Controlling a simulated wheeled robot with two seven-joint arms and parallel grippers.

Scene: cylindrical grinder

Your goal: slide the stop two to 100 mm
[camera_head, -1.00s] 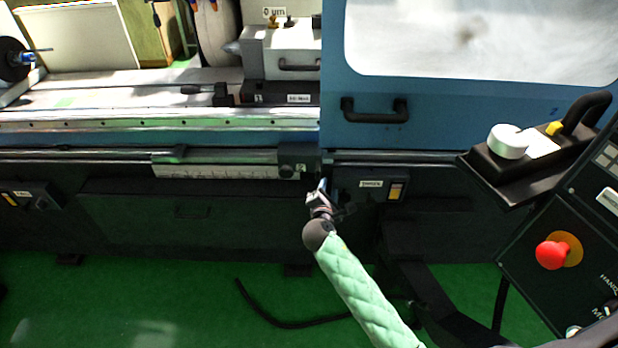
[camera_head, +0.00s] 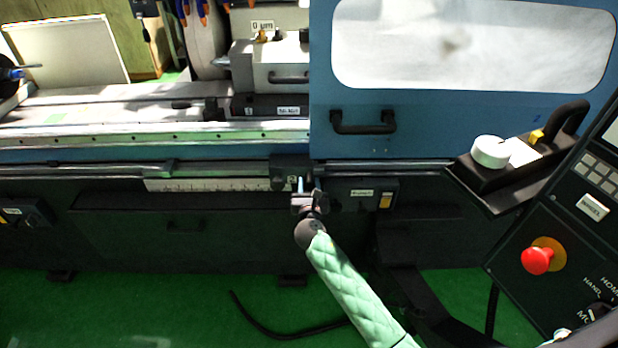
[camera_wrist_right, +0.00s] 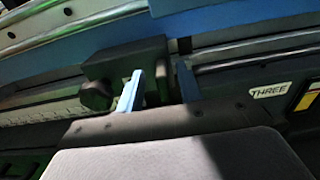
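Stop two, a dark block (camera_head: 283,165) marked 2, sits on the rail at the right end of a pale ruler scale (camera_head: 215,185). In the right wrist view the block (camera_wrist_right: 115,62) has a round knob (camera_wrist_right: 97,95) low on its left. My right gripper (camera_head: 307,186) is at the block's lower right. In the wrist view its two blue fingers (camera_wrist_right: 160,88) are apart: the left one overlaps the block, the right one is just past its right side. I cannot tell whether they touch it. The scale's numbers are too small to read. My left gripper is out of view.
A switch box labelled THREE (camera_wrist_right: 270,90) is close to the right. The blue door with a black handle (camera_head: 362,123) is above, and a control panel with a red button (camera_head: 537,261) is at right.

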